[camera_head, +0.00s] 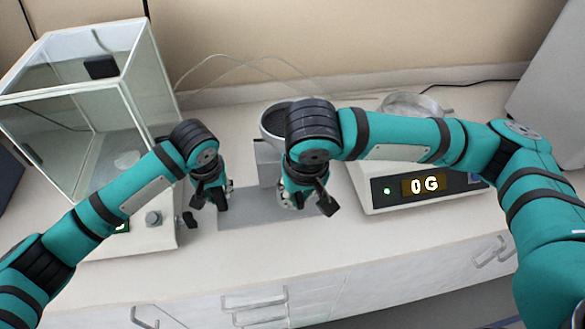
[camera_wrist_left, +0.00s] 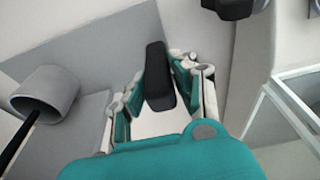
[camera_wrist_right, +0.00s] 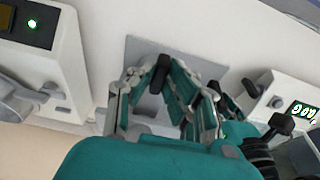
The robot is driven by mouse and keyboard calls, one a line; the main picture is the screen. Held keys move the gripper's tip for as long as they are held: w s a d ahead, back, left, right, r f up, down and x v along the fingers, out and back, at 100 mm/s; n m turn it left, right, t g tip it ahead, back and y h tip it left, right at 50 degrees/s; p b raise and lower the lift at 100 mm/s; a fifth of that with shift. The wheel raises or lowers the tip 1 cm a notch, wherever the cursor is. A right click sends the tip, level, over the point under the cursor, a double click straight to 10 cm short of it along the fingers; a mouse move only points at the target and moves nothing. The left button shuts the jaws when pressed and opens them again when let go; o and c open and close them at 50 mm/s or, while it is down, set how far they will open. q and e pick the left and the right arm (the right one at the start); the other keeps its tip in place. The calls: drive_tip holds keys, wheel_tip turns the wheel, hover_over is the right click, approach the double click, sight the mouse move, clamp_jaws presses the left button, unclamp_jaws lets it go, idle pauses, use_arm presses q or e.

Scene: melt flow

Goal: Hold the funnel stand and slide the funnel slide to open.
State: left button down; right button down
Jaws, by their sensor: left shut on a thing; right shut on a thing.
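The funnel stand (camera_head: 250,212) is a grey base plate with an upright, between the two instruments in the head view. Its dark-mouthed grey funnel (camera_head: 272,124) is partly hidden behind my right wrist. My left gripper (camera_head: 217,197) is shut at the left part of the stand, low over the plate. In the left wrist view its fingers (camera_wrist_left: 158,80) close around a dark piece beside the grey plate. My right gripper (camera_head: 302,198) is shut in front of the upright, below the funnel.
A glass-walled balance (camera_head: 90,110) stands on the left. A white scale (camera_head: 415,190) reading 0 G stands on the right with a glass dish (camera_head: 412,104) on top. The counter front (camera_head: 300,265) is clear.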

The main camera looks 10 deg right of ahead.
use_arm(q)
drive_tip(key=shift+a+f, duration=0.1)
use_arm(e)
drive_tip(key=shift+s, duration=1.6)
drive_tip(key=c, duration=1.2)
unclamp_jaws()
drive_tip(key=shift+c, duration=0.2)
drive_tip(key=v, duration=0.8)
drive_tip(key=shift+o, duration=0.4)
drive_tip(key=o, duration=0.5)
